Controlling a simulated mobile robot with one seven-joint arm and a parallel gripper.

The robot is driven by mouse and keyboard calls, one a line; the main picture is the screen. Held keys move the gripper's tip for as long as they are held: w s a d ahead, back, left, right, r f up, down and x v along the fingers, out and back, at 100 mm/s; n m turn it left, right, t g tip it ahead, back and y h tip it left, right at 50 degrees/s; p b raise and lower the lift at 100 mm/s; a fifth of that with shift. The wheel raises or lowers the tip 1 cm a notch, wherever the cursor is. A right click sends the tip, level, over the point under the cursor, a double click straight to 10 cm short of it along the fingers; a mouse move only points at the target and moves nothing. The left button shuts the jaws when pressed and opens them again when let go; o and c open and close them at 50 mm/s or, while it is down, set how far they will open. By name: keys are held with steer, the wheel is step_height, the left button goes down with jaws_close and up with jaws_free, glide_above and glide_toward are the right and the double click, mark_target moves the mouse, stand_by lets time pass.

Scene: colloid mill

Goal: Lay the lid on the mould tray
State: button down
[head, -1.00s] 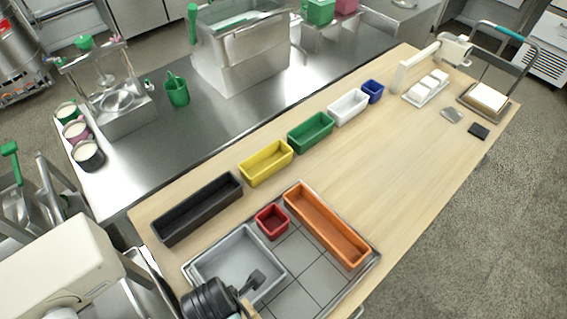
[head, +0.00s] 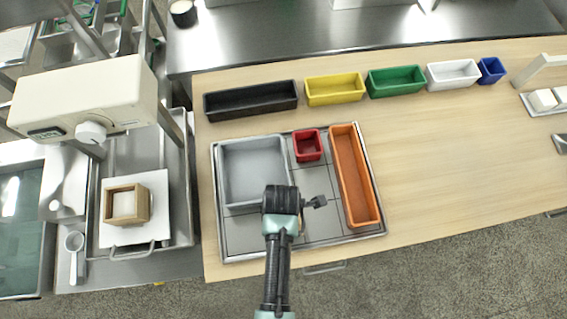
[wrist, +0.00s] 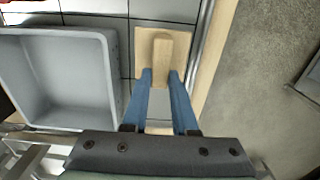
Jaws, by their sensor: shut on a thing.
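The lid (wrist: 142,70) is a pale wooden square with a raised wooden bar handle (wrist: 172,48). In the wrist view, my gripper (wrist: 161,75) has its blue fingers on either side of the handle, shut on it. The lid is over the tiled grey tray; I cannot tell whether it touches. In the head view, my arm hides the fingers and lid. A small square wooden mould (head: 145,203) with white content stands on a white board (head: 158,236) in a metal tray (head: 178,226) at left. I cannot tell which tray is the mould tray.
On the tiled tray (head: 300,243) stand a grey bin (head: 253,205), a red box (head: 308,157) and a long orange bin (head: 372,195). Black, yellow, green, white and blue bins line the table's back. A cream machine head (head: 85,85) overhangs near the mould. The table's right half is mostly clear.

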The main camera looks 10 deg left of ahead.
steer(key=shift+f, duration=2.35)
steer(key=shift+f, duration=0.2)
steer(key=c, duration=0.7)
jaws_free()
steer(key=shift+r, duration=0.1)
steer(key=shift+r, duration=0.1)
